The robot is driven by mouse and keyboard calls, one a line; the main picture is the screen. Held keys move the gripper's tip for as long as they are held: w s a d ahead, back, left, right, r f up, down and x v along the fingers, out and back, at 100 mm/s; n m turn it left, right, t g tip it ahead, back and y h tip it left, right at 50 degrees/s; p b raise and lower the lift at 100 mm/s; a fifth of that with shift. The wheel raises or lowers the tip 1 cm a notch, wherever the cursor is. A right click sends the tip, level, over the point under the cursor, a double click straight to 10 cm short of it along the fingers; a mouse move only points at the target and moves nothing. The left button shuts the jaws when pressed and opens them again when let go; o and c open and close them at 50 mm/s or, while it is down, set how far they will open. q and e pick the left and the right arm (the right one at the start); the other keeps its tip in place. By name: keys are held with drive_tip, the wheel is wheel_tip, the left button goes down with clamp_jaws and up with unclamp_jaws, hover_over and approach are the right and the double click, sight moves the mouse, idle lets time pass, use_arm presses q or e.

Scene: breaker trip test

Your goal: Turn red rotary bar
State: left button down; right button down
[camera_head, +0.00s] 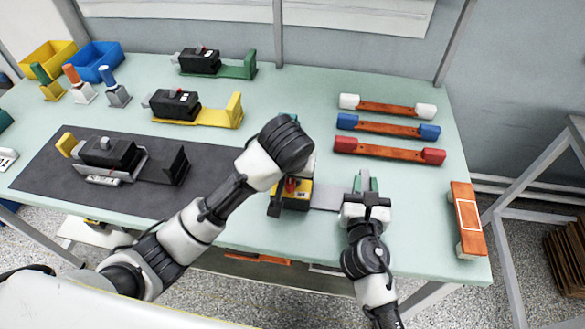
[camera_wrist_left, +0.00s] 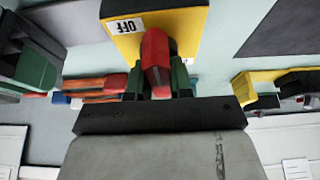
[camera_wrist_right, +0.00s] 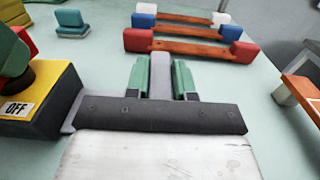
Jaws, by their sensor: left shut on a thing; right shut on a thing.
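The red rotary bar (camera_wrist_left: 155,50) stands on a yellow-faced box (camera_wrist_left: 187,22) with an OFF label (camera_wrist_left: 125,26). My left gripper (camera_wrist_left: 158,80) is shut on the red bar, a green finger on each side. In the head view the bar (camera_head: 291,184) shows just below my left wrist, which hides most of the left fingers. The box (camera_head: 294,201) has a grey plate (camera_head: 326,197) reaching right. My right gripper (camera_wrist_right: 159,80) is shut on an upright grey tab (camera_wrist_right: 160,70) beside the box. It also shows in the head view (camera_head: 365,184).
Three orange bars with white, blue and red ends (camera_head: 390,151) lie at the back right. An orange block (camera_head: 466,220) is at the right edge. Black devices on green and yellow bases (camera_head: 233,113) stand left. A dark mat (camera_head: 60,172) holds another device.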

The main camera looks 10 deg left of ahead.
sight(291, 180)
use_arm(q)
drive_tip(key=shift+n, duration=0.3)
drive_tip(key=c, duration=1)
unclamp_jaws()
drive_tip(key=v, duration=0.8)
drive_tip(key=shift+w+d+r, duration=0.1)
drive_tip(key=shift+r, duration=0.1)
drive_tip(key=shift+s+v, duration=0.2)
drive_tip(key=shift+v, duration=1.65)
use_arm(e)
drive_tip(key=c, duration=0.9)
unclamp_jaws()
drive_tip(key=shift+s, duration=0.15)
